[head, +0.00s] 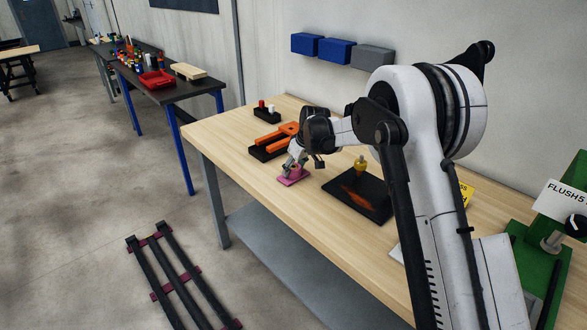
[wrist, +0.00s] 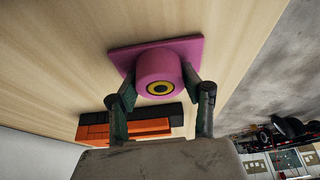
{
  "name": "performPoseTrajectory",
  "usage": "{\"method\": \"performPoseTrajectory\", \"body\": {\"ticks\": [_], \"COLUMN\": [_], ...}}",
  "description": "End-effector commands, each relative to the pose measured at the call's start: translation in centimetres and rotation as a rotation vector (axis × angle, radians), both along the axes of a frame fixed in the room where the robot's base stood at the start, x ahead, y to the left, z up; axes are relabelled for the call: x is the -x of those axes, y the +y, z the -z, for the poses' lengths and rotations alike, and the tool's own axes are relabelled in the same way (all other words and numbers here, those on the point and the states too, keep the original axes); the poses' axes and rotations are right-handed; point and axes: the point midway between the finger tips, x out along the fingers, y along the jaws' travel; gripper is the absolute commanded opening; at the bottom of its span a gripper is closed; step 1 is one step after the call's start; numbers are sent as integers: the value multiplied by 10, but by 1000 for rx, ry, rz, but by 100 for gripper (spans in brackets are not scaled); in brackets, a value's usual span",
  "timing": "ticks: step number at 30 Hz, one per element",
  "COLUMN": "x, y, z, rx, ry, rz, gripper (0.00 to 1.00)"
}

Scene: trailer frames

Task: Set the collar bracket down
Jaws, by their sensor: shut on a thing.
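The collar bracket (head: 292,178) is pink, with a flat square plate and a round collar. In the wrist view the collar (wrist: 160,69) faces the camera and shows a yellow ring around a dark centre. My gripper (head: 293,164) is shut on the collar, with one finger on each side. It also shows in the wrist view (wrist: 163,90). The plate (wrist: 192,48) lies flat against or just above the wooden tabletop (head: 260,182), near its front edge. I cannot tell whether it touches the wood.
Behind my gripper, orange parts (head: 268,139) sit in a black holder. A small black rack (head: 267,116) stands farther back. To the right lie a dark mat (head: 343,182) and a yellow knobbed piece (head: 361,166). A green fixture (head: 530,250) is at far right. Bare wood lies around the bracket.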

Motion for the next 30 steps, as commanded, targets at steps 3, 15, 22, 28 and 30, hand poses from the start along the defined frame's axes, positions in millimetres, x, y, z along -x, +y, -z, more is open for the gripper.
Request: {"method": "performPoseTrajectory", "body": {"ticks": [3,15,22,28,30], "x": [0,0,1,10,13], "y": [0,0,-1,-10,-14], "z": [1,3,-4,-32,-46], "rx": [0,0,0,0,1], "ry": [0,0,0,0,-1], "rz": [0,0,0,0,0], "gripper": [0,61,61,61,61]}}
